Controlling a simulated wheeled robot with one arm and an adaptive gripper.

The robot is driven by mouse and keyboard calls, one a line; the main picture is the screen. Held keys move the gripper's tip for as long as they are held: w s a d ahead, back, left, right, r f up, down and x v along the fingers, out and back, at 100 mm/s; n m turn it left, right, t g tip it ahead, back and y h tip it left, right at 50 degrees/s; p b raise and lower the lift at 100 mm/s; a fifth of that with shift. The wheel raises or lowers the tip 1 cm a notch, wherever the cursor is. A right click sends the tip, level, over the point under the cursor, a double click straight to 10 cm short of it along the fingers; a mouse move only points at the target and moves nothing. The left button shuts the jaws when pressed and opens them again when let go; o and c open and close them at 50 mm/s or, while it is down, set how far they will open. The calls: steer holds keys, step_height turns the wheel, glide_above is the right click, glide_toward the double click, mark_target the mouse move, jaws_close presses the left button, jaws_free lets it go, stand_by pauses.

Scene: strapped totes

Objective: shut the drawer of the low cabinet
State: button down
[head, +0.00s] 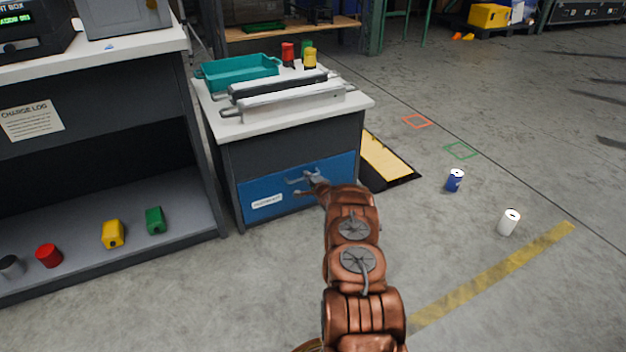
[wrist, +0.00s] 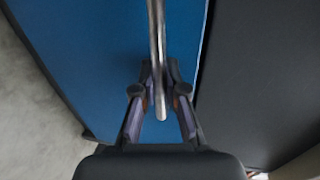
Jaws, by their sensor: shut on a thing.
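The low cabinet (head: 290,140) is dark grey with a pale top. Its blue drawer front (head: 332,176), with a white label at its left, looks about flush with the cabinet body in the head view; a small gap cannot be ruled out. My gripper (head: 306,185) is at the drawer's handle, near the middle of the front. In the wrist view, my gripper's fingers (wrist: 160,92) are shut around the metal bar handle (wrist: 157,35), with the blue front (wrist: 100,60) right behind. The drawer's inside is not visible.
On the cabinet top are a teal tray (head: 238,72), long bar-handled pieces (head: 290,100) and small red, green and yellow items. An open shelf unit (head: 95,200) stands close on the left.

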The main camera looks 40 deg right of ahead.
steer(key=c, duration=1.2)
jaws_free()
steer(key=shift+w, duration=0.1)
steer(key=v, duration=1.2)
